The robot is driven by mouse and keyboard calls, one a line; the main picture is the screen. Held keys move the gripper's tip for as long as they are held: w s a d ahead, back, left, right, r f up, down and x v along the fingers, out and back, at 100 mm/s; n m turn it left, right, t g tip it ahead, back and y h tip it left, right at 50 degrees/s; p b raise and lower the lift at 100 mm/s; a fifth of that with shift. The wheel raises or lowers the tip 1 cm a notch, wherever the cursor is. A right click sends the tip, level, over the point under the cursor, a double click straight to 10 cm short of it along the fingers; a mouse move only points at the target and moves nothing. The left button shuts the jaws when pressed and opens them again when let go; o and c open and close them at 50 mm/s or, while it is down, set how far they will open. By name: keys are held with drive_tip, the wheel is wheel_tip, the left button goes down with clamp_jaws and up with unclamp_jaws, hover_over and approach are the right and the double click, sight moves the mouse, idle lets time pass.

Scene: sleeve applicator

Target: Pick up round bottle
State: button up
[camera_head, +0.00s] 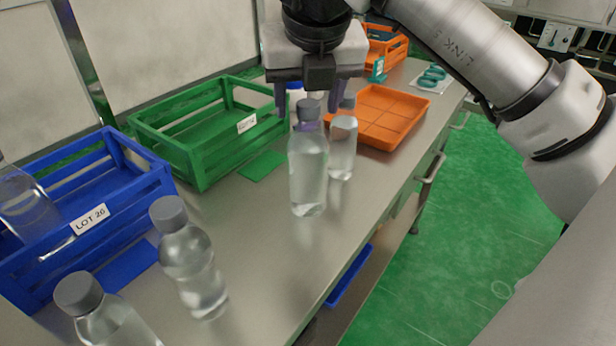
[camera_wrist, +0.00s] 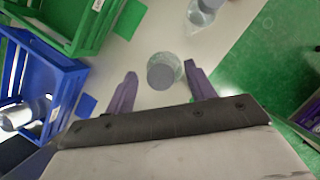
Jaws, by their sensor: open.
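Several clear bottles with grey caps and clear liquid are in view, and I cannot tell for sure which one is the round bottle. One tall bottle (camera_head: 308,172) stands upright on the bench below my gripper (camera_head: 310,108). In the wrist view its cap (camera_wrist: 162,72) appears between the two purple fingers of my open gripper (camera_wrist: 162,69). Another bottle (camera_head: 342,150) stands just behind it to the right and also shows at the top of the wrist view (camera_wrist: 205,9). A contoured bottle (camera_head: 192,265) and another bottle (camera_head: 108,325) stand in the front left.
A blue crate (camera_head: 150,187) labelled LOT 26 holds a tilted bottle (camera_head: 28,205). A green crate (camera_head: 190,160) is behind it. An orange tray (camera_head: 395,112) lies beyond the far bottle. The bench's right edge drops to a green floor (camera_head: 490,220).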

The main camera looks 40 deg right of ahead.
drive_tip(key=shift+x, duration=0.85)
drive_tip(key=shift+s+r, duration=0.1)
drive_tip(key=shift+c, duration=0.3)
clamp_jaws()
